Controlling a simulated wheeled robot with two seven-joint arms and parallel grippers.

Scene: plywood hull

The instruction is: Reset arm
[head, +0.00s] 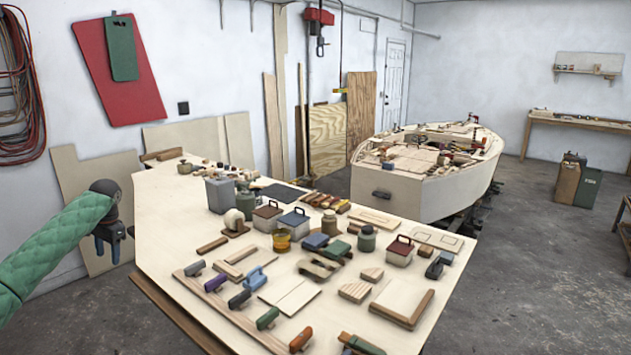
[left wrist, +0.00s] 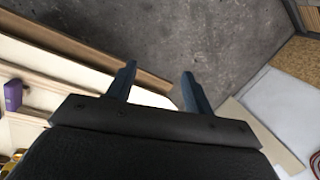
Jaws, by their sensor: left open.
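My left arm comes in from the left in a green quilted sleeve. My left gripper (head: 112,246) hangs beside the workbench's left edge, pointing down, apart from everything. In the left wrist view its two blue-grey fingers (left wrist: 160,88) are spread apart with nothing between them. Grey concrete floor shows beyond the fingertips. My right gripper is not in either view.
A long plywood workbench (head: 160,215) fills the middle, crowded with tools, wood pieces, cans and lidded boxes. A purple-handled tool (left wrist: 13,95) lies near its edge. A plywood boat hull (head: 400,190) stands behind. Plywood sheets (head: 90,180) lean on the left wall.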

